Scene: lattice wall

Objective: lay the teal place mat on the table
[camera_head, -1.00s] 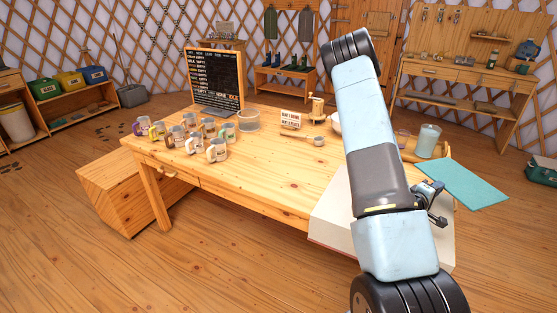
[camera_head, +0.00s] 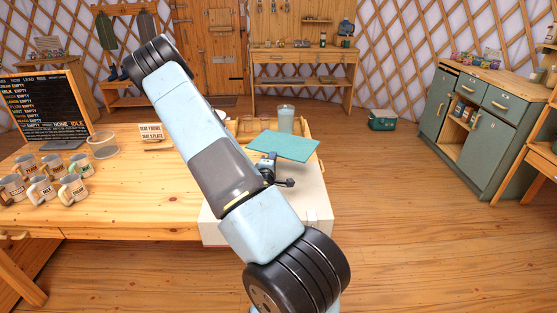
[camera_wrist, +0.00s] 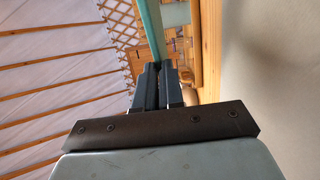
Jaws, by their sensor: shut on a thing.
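The teal place mat (camera_head: 287,146) is a thin flat sheet. In the head view it is held out at the right end of the wooden table (camera_head: 130,215), in front of a clear jar. My gripper (camera_head: 268,162) is at its near edge, shut on it. In the wrist view the two dark fingers (camera_wrist: 157,75) are closed around the mat (camera_wrist: 151,28), which shows as a narrow teal strip seen nearly edge-on. My arm hides part of the table's middle.
A white surface (camera_head: 300,205) lies below the gripper at the table's right end. The jar (camera_head: 286,118) stands behind the mat. Several mugs (camera_head: 42,188), a chalkboard (camera_head: 46,103), a glass bowl (camera_head: 103,146) and a small sign (camera_head: 151,132) are to the left. A green cabinet (camera_head: 480,125) stands right, beyond open floor.

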